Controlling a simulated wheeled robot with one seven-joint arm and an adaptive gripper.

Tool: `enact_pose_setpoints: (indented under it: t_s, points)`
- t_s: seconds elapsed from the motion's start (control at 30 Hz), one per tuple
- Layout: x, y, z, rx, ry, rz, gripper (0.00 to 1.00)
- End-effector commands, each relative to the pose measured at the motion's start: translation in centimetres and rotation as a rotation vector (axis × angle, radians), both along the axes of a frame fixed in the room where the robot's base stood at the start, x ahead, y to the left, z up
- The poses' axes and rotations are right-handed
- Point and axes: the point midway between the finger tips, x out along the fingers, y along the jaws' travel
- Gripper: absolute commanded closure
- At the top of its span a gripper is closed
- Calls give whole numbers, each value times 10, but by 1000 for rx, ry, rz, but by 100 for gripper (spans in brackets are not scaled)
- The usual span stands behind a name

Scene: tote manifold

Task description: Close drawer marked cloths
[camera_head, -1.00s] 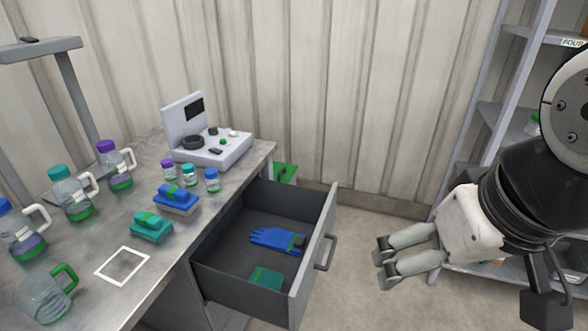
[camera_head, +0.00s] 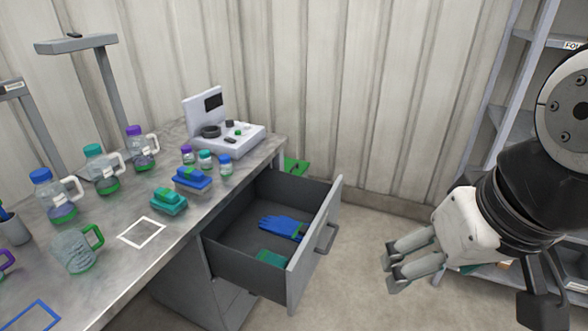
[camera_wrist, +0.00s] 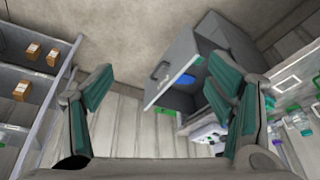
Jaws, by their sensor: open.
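The open drawer (camera_head: 222,253) sticks out to the right from under the workbench in the head view. It holds a blue glove (camera_head: 283,227) and a green cloth-like item (camera_head: 272,258). Its front panel (camera_head: 314,242) carries a grey bar handle (camera_head: 327,238). I cannot read any label on it. My gripper (camera_head: 389,267) is open and empty, to the right of the drawer front and apart from it. In the wrist view the drawer front (camera_wrist: 170,72) and its handle (camera_wrist: 160,71) show between the spread fingers of my gripper (camera_wrist: 165,88).
The workbench (camera_head: 115,262) holds jugs, small bottles, folded stacks and a white device (camera_head: 228,138). A grey shelf unit (camera_head: 508,90) stands at the right; in the wrist view a shelf holds small boxes (camera_wrist: 33,50). Floor between drawer and shelf is clear.

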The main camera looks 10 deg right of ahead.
Motion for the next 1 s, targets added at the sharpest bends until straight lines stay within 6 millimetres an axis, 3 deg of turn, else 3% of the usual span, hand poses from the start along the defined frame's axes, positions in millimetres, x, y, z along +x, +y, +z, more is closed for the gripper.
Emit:
enact_pose_setpoints:
  t_s: [0.03,0.2,0.3,0.5,0.67,0.87,1.0]
  points:
    - [7,2,-11,29,28,-25,45]
    - [42,16,-58,219,179,-192,84]
    - [67,25,-87,357,282,-325,100]
    - [124,34,-143,619,465,-610,100]
    - [175,29,-192,820,592,-852,100]
    - [240,5,-265,1060,716,-1170,100]
    - [281,-22,-321,1214,775,-1385,100]
